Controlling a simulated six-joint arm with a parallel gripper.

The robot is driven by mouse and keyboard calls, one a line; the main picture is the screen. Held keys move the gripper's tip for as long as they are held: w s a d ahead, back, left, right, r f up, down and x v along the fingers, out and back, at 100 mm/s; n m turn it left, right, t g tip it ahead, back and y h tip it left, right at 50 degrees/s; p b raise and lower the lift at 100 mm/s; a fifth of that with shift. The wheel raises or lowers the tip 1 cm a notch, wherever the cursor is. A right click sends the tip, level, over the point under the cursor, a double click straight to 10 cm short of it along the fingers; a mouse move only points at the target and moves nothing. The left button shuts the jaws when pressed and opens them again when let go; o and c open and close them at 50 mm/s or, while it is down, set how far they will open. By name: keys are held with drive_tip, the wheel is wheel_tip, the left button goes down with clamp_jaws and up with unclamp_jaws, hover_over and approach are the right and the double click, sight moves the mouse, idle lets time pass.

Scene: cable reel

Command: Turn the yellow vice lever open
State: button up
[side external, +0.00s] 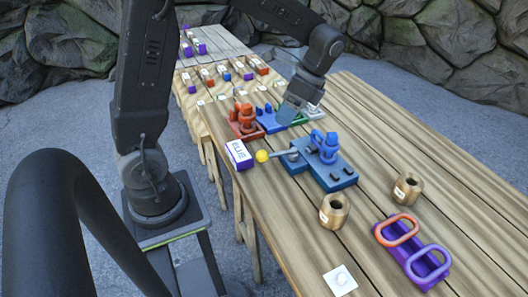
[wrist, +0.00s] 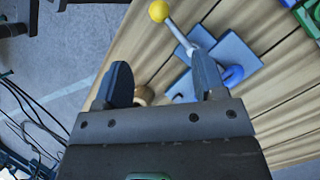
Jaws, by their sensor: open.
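The yellow ball (side external: 262,156) is the end of a grey lever (side external: 280,154) on the blue vice (side external: 342,178). The lever points left, out from the vice toward the table's near-left edge. In the wrist view the yellow ball (wrist: 159,11) is at the top, and the lever (wrist: 178,33) runs down to the vice, partly behind the right finger. My gripper (side external: 291,110) is behind and above the vice in the side view. Its jaws (wrist: 163,82) are open and empty, apart from the lever. A blue rounded part (side external: 326,148) stands on the vice.
A lettered purple-and-white box (side external: 239,154) stands left of the yellow ball. Red (side external: 245,122) and blue (side external: 270,120) fixtures are behind. Two brass cylinders (side external: 333,211) (side external: 407,188) and a purple holder with looped handles (side external: 425,268) are in front. Bare planks lie right of the vice.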

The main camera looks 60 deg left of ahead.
sight(264, 151)
drive_tip(key=x, duration=1.4)
drive_tip(key=shift+w, duration=0.1)
clamp_jaws()
drive_tip(key=shift+d, duration=0.1)
